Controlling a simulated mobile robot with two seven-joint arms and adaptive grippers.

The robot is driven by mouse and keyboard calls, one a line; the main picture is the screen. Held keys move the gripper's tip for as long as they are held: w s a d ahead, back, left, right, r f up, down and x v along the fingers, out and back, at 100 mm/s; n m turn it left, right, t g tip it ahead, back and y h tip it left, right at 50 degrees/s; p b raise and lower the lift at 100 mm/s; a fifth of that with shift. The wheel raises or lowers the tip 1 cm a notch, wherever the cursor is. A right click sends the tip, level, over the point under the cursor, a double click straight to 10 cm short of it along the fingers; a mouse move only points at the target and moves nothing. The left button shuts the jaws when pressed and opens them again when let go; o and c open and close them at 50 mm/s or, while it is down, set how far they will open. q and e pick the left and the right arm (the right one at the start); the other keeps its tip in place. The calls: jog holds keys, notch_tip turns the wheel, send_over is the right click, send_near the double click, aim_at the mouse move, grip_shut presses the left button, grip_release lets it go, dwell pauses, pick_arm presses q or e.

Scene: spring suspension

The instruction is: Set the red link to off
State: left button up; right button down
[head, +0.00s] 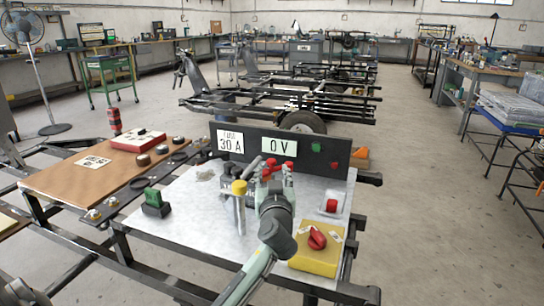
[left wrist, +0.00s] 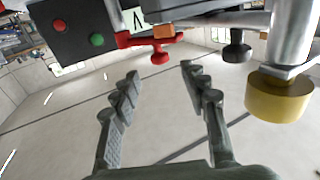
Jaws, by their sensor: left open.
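The red link (head: 268,168), a red piece with knobs, sits at the back of the grey work plate (head: 205,220), in front of the dark panel. It is partly hidden by my gripper in the head view. In the left wrist view the red link (left wrist: 150,40) has a red knob hanging toward my fingers. My left gripper (head: 276,184) is just in front of it. In the left wrist view its two fingers (left wrist: 160,78) are spread apart with nothing between them, apart from the link. My right gripper is not in view.
A yellow-capped metal post (head: 239,188) stands close left of my gripper. A yellow box with a red knob (head: 317,239) is at the front right. A green switch (head: 154,201) is at the left. The dark panel (head: 325,157) reads 30 A and 0 V.

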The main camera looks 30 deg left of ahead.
aim_at(272, 164)
pick_arm(q)
jog(key=p+x, duration=0.1)
jog(key=x, duration=0.5)
jog(key=shift+r, duration=0.1)
jog(key=shift+w+a, duration=0.35)
jog(key=shift+w, duration=0.05)
jog(key=c, duration=0.9)
grip_shut()
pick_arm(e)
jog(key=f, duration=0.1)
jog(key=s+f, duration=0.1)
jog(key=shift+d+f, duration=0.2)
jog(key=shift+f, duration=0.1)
